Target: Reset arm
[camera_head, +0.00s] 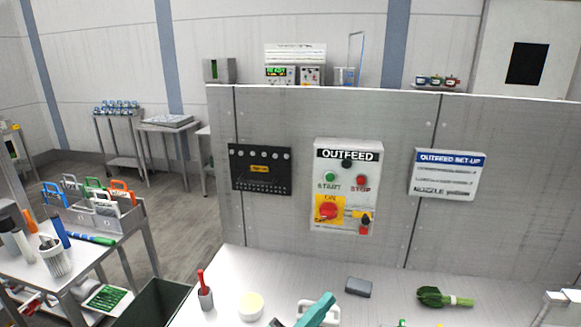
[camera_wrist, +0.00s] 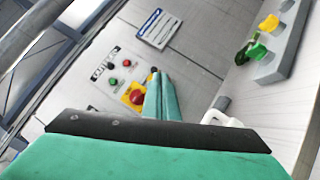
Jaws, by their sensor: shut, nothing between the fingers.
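My gripper (camera_head: 317,309) shows at the bottom of the head view as teal fingers above the pale counter. In the wrist view its two teal fingers (camera_wrist: 159,90) lie together, shut, with nothing held. The fingers point toward the OUTFEED control box (camera_head: 346,187) on the grey wall, which also shows tilted in the wrist view (camera_wrist: 118,67). The box has a green START button (camera_head: 329,178), a red STOP button (camera_head: 361,181) and a red knob (camera_head: 327,211) on a yellow plate. In the wrist view the fingers overlap the box's edge; I cannot tell the distance.
The counter (camera_head: 250,268) holds a red-handled tool in a cup (camera_head: 204,292), a pale round item (camera_head: 250,305), a grey block (camera_head: 358,287) and leafy greens (camera_head: 443,298). A white-handled item (camera_head: 305,308) is beside my gripper. A dark bin (camera_head: 155,303) stands left.

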